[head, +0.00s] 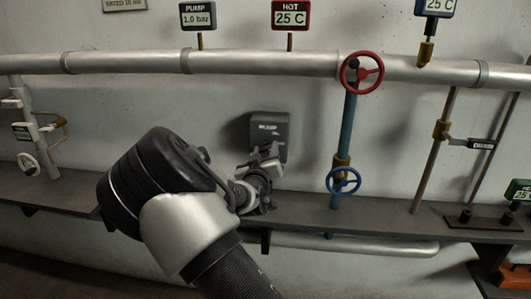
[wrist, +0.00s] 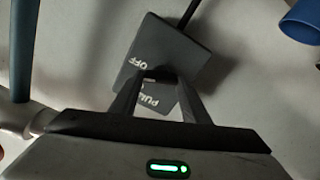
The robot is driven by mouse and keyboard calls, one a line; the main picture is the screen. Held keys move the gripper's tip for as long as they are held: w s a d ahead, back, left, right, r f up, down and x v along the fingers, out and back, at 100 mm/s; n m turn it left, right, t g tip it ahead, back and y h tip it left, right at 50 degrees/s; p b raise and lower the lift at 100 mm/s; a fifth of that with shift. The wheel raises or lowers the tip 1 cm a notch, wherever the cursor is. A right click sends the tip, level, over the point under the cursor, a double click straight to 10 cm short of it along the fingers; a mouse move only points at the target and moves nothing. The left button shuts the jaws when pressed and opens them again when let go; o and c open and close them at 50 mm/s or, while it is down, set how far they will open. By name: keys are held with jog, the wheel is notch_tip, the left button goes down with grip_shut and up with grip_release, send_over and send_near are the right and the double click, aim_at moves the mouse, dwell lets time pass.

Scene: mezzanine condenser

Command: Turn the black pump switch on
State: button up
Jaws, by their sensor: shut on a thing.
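The pump switch (head: 270,128) is a dark grey box on the wall below the large pipe, marked PUMP on its face. My gripper (head: 264,168) is up against its lower part and hides that part in the head view. In the wrist view the switch box (wrist: 172,45) fills the upper middle, with OFF and part of PUMP readable. There my gripper (wrist: 158,78) has its two fingers brought in on the front of the switch, shut on a part of it. The gripped part is dark and mostly hidden between the fingertips, so its position is unclear.
A red valve wheel (head: 361,73) and a blue valve wheel (head: 343,181) sit on a blue pipe to the right. A dark shelf (head: 300,215) runs below. A large horizontal pipe (head: 250,63) crosses above. The wall between switch and blue pipe is clear.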

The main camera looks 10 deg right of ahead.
jog(key=n, duration=0.3)
jog(key=shift+a+f+n, duration=0.1)
jog(key=shift+n, duration=2.1)
jog(key=o, duration=1)
jog(key=shift+o, duration=0.2)
jog(key=v, duration=1.7)
jog(key=shift+s+p, duration=0.2)
jog(key=shift+p, duration=0.15)
